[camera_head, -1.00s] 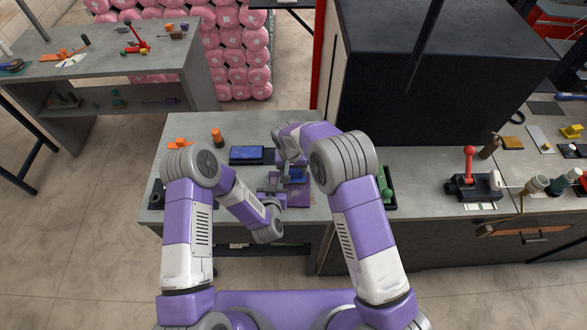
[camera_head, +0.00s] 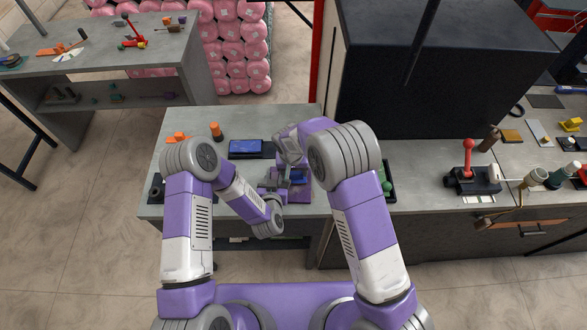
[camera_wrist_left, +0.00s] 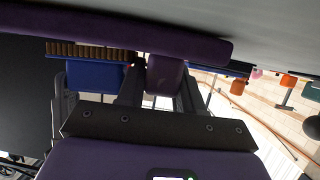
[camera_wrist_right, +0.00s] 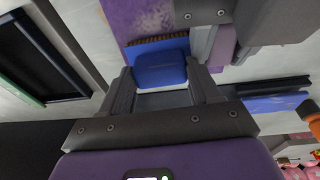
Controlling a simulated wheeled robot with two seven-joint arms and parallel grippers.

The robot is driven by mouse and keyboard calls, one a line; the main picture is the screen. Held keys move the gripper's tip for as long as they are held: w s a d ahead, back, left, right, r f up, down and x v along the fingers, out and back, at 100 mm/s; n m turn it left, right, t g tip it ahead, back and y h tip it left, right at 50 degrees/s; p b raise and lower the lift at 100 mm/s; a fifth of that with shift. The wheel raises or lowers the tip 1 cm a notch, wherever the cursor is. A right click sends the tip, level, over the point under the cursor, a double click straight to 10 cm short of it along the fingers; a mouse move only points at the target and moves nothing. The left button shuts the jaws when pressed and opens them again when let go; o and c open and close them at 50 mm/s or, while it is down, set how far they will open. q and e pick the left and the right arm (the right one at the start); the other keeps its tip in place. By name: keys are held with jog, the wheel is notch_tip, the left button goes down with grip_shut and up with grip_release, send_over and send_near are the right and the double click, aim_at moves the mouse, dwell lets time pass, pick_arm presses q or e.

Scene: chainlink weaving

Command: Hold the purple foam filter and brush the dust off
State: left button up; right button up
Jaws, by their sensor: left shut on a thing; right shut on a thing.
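The purple foam filter (camera_head: 300,197) is over the middle table. It is a long slab in the left wrist view (camera_wrist_left: 185,38), and a greyish dusty patch shows on it in the right wrist view (camera_wrist_right: 150,17). My left gripper (camera_head: 274,189) is shut on a purple block or tab (camera_wrist_left: 166,76) at the filter's edge. My right gripper (camera_wrist_right: 162,80) is shut on the blue brush (camera_wrist_right: 160,69). The brush's brown bristles (camera_wrist_right: 158,43) lie at the filter's face, and they show close to it in the left wrist view (camera_wrist_left: 92,49). Exact contact is hard to tell.
A blue-topped dark tray (camera_head: 246,147), an orange bottle (camera_head: 216,131) and an orange item (camera_head: 177,138) stand at the back left of the table. A black tray with a green item (camera_head: 387,188) lies right of my right arm. A large black box (camera_head: 430,80) stands behind.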

jog(key=shift+g, duration=0.3)
jog(key=shift+s+a, duration=0.2)
jog(key=shift+s, duration=0.75)
jog(key=shift+s+a, duration=0.25)
jog(key=shift+s, duration=0.65)
jog(key=shift+s+a, duration=0.2)
jog(key=shift+s, duration=0.75)
jog(key=shift+r, duration=0.15)
jog(key=shift+w, duration=0.15)
jog(key=shift+w+r, duration=0.25)
jog(key=shift+w, duration=1.1)
jog(key=shift+w+r, duration=0.2)
jog(key=shift+w, duration=1.15)
jog(key=shift+w+d+f, duration=0.1)
jog(key=shift+w+d, duration=0.05)
jog(key=shift+w, duration=0.7)
jog(key=shift+w+d+f, duration=0.1)
jog(key=shift+w, duration=0.7)
jog(key=shift+d+f, duration=0.15)
jog(key=shift+f, duration=0.35)
jog(key=shift+s, duration=0.15)
